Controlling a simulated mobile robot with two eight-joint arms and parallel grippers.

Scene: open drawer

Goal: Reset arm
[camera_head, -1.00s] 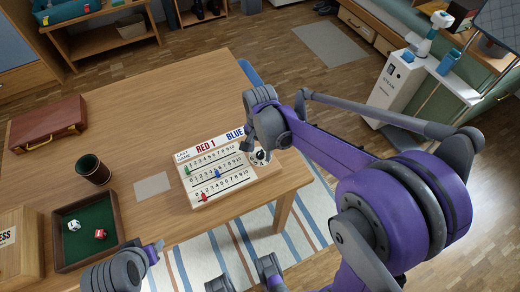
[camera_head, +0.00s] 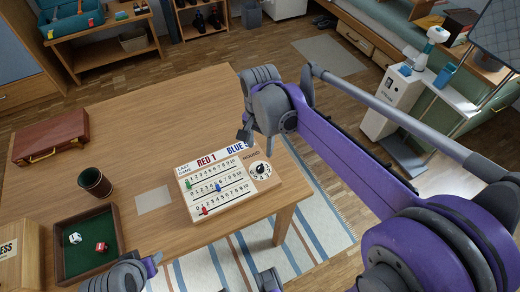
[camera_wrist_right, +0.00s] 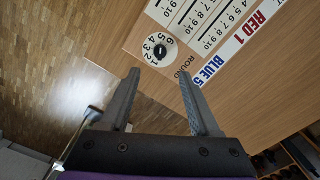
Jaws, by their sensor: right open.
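My right gripper (camera_head: 243,136) is open and empty. In the head view it is near the right edge of the wooden table (camera_head: 150,105), just beyond the scoreboard (camera_head: 225,206). The right wrist view shows its two fingers (camera_wrist_right: 158,76) apart with nothing between them. The scoreboard's round dial (camera_head: 260,170) is uncovered, and it also shows in the right wrist view (camera_wrist_right: 159,50), ahead of the fingertips and apart from them in the picture. Grey and purple parts of my left arm show at the bottom edge of the head view. The left gripper's fingers cannot be made out.
A green-lined dice tray (camera_head: 88,268), a dark cup (camera_head: 95,182), a pale card (camera_head: 153,199) and a brown case (camera_head: 50,137) are on the table. A white cabinet (camera_head: 392,100) stands at the right. The table's far middle is clear.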

